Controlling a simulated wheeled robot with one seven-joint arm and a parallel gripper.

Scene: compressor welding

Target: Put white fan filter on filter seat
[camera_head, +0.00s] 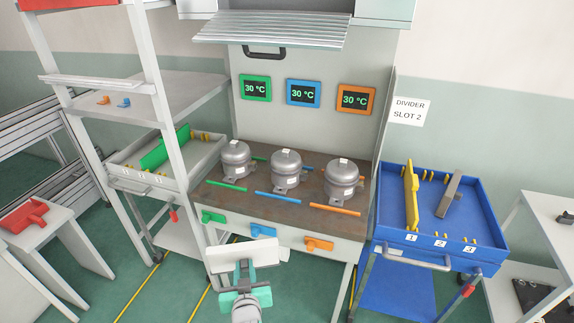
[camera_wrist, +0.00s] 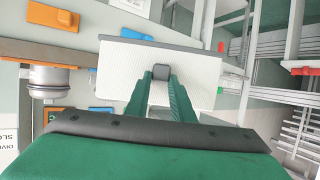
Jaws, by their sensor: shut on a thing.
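A flat white panel (camera_head: 244,256), which I take as the white fan filter, is in my gripper (camera_head: 242,271) in front of the workbench drawers. In the wrist view, the white panel (camera_wrist: 128,72) has a dark strip along its top edge. The green fingers of my gripper (camera_wrist: 160,78) are shut on its middle and hide part of it. A grey slatted hood (camera_head: 270,28) juts out above the workbench, well above my gripper. I cannot tell which part is the filter seat.
The workbench (camera_head: 225,200) holds three grey compressors (camera_head: 286,171) and coloured bars. A blue divider cart (camera_head: 455,245) stands right, and a white shelf rack (camera_head: 180,95) with a tray stands left. A small table with a red bin (camera_head: 24,215) is far left. Green floor lies between.

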